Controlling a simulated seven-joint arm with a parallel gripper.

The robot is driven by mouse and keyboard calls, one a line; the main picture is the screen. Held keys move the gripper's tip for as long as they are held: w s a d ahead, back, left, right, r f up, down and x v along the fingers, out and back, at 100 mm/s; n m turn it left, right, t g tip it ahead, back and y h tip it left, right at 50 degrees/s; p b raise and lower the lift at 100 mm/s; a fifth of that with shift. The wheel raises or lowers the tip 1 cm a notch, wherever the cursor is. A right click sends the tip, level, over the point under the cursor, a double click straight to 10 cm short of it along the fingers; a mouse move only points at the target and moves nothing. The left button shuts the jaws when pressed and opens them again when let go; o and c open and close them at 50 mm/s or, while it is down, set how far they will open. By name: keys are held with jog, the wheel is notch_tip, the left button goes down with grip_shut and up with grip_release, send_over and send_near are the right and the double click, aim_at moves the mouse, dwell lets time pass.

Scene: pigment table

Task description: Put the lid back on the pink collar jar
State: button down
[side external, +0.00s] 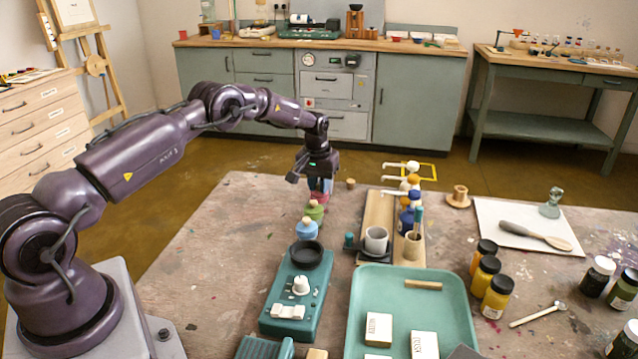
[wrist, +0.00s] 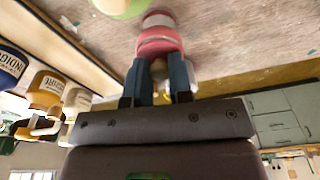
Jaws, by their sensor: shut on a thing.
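The pink collar jar (side external: 319,198) stands on the table at the far end of a short row of jars, mostly hidden under my gripper in the side view. In the wrist view the jar (wrist: 158,22) shows its pink band just beyond my fingertips. My gripper (side external: 318,187) points down right over the jar. Its two blue fingers (wrist: 159,78) are shut on a small tan knob (wrist: 159,68), which looks like the lid's. The lid is at or close to the jar's top; I cannot tell whether it is seated.
A green jar (side external: 314,211) and a blue jar (side external: 307,229) stand close in front. A wooden rack (side external: 378,212) with bottles is to the right. A small cork (side external: 351,183) sits behind.

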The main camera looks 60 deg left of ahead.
dwell(0.8)
jog(key=shift+c, duration=2.3)
grip_release()
jog(key=shift+r, duration=3.45)
grip_shut()
jog(key=shift+f, duration=0.25)
